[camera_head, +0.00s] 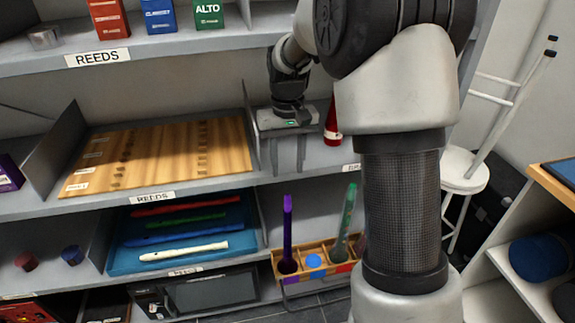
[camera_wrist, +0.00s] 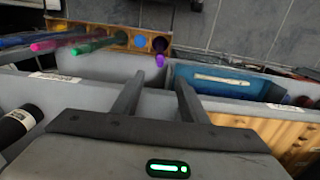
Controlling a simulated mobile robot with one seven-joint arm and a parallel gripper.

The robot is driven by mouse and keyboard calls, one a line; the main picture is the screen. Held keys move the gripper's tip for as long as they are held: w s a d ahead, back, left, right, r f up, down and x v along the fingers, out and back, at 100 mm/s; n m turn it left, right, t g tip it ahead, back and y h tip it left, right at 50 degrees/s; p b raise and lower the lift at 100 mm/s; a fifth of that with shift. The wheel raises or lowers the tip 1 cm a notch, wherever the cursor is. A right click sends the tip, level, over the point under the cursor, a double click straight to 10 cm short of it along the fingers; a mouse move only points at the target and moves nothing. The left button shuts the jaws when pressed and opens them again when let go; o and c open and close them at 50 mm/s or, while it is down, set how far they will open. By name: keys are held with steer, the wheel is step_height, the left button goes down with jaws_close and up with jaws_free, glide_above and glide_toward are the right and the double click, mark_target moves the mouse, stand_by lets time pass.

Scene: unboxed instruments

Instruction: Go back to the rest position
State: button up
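My gripper (camera_head: 288,153) hangs pointing down in front of the middle shelf, just right of the wooden board. In the wrist view my gripper (camera_wrist: 158,90) has its two fingers spread apart with nothing between them. It is open and empty. My own arm fills the right middle of the head view and hides part of the shelves behind it.
A wooden board (camera_head: 160,156) lies on the middle shelf beside a grey divider. A red cone-shaped thing (camera_head: 333,125) stands right of my gripper. Below are a blue tray (camera_head: 128,262) with recorders and a wooden rack (camera_head: 316,272) holding upright instruments. A white stool (camera_head: 462,172) stands right.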

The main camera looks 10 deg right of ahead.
steer(key=s+r+t, duration=0.3)
steer(key=s+r, duration=0.9)
steer(key=s+t, duration=0.3)
steer(key=s, duration=1)
step_height(320, 180, up, 17)
steer(key=p, duration=1.6)
